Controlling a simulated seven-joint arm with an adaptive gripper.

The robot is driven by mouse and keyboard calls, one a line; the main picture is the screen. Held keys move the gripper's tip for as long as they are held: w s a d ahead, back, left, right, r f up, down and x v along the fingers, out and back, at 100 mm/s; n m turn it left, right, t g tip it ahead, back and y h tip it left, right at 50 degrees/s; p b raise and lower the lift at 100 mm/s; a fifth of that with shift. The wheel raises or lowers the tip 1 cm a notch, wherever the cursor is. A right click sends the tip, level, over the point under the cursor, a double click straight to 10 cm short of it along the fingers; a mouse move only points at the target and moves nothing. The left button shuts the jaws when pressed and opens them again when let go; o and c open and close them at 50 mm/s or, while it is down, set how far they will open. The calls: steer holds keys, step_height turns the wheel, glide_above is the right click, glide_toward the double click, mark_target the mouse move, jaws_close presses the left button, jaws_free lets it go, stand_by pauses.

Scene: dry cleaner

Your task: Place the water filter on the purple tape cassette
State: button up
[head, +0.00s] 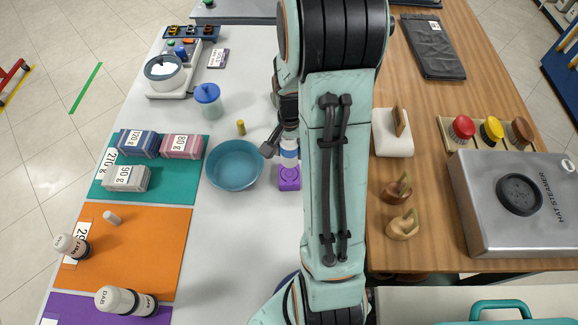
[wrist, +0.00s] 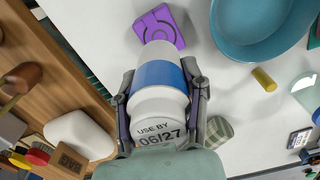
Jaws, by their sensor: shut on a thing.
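The water filter is a white cylinder with a blue band and a "USE BY 06/27" label. It is large in the wrist view (wrist: 160,103) and partly visible in the head view (head: 289,153), beside my arm. My gripper (wrist: 162,90) is shut on its sides. The purple tape cassette (head: 289,178) lies flat on the light table, just in front of the filter in the head view. In the wrist view the cassette (wrist: 167,30) shows beyond the filter's narrower white end. I cannot tell whether the two touch.
A teal bowl (head: 234,166) stands close left of the cassette. A small yellow cylinder (head: 240,128) and a blue-lidded jar (head: 208,101) stand behind it. A white block (head: 391,140) sits on the wooden counter to the right. The light table in front of the cassette is clear.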

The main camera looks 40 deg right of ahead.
steer(key=shift+f, duration=2.8)
steer(key=shift+f, duration=0.15)
steer(key=o, duration=1.2)
